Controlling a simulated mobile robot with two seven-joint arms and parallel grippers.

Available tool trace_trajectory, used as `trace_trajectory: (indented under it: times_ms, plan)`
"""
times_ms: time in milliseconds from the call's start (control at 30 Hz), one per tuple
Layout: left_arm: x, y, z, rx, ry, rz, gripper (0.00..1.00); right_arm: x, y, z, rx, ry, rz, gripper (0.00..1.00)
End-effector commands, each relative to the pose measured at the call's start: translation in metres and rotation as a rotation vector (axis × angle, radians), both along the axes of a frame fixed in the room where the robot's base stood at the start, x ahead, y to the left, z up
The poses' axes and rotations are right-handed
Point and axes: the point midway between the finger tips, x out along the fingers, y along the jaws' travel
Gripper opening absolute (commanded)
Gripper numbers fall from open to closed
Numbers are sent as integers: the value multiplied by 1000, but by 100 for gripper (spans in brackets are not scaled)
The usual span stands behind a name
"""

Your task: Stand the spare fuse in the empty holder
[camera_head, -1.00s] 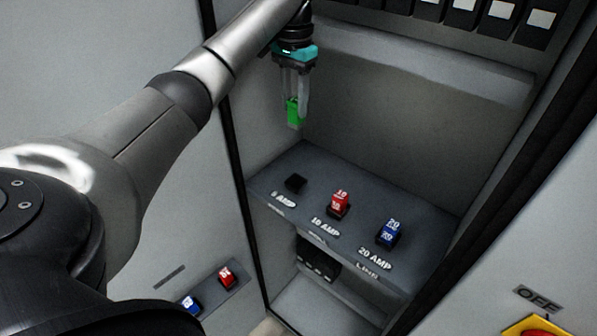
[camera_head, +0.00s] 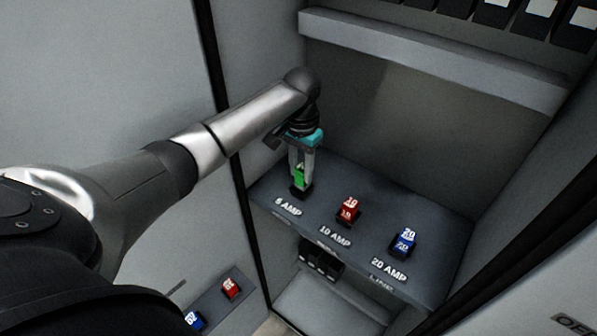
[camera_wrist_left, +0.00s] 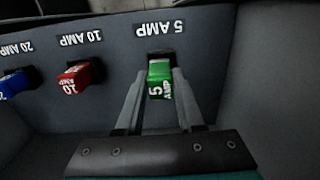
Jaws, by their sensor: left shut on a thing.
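The spare fuse (camera_head: 300,176) is green and marked 5 AMP; it also shows in the left wrist view (camera_wrist_left: 160,80). My left gripper (camera_head: 301,178) is shut on it, pointing down over the shelf. In the left wrist view the gripper's fingers (camera_wrist_left: 158,88) lie on either side of the fuse. The fuse is upright at the black 5 AMP holder (camera_head: 302,192), its lower end at or in the holder's opening. I cannot tell how deep it sits. My right gripper is not in view.
A red 10 AMP fuse (camera_head: 348,210) and a blue 20 AMP fuse (camera_head: 404,241) stand in holders to the right on the grey shelf (camera_head: 290,228). Another red fuse (camera_head: 231,288) and blue fuse (camera_head: 194,320) sit in a rack at lower left. Cabinet walls enclose the shelf.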

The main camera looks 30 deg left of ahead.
Motion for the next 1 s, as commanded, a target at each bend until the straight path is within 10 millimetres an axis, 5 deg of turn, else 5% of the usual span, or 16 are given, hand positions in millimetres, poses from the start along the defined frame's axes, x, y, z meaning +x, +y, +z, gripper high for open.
trace_trajectory:
  times_ms: [167, 567, 600, 833, 1000]
  plan:
    - [-9, -8, -26, 1, 2, -2, 0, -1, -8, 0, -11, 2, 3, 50]
    - [-8, -9, -30, 0, -1, -1, 0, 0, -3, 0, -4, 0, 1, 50]
    - [-8, -9, -30, 1, -1, -1, 41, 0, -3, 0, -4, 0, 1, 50]
    - [-8, -9, -30, 1, 0, -2, 66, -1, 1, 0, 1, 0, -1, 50]
    - [-8, -9, -30, 1, 1, -1, 66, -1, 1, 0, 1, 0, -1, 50]
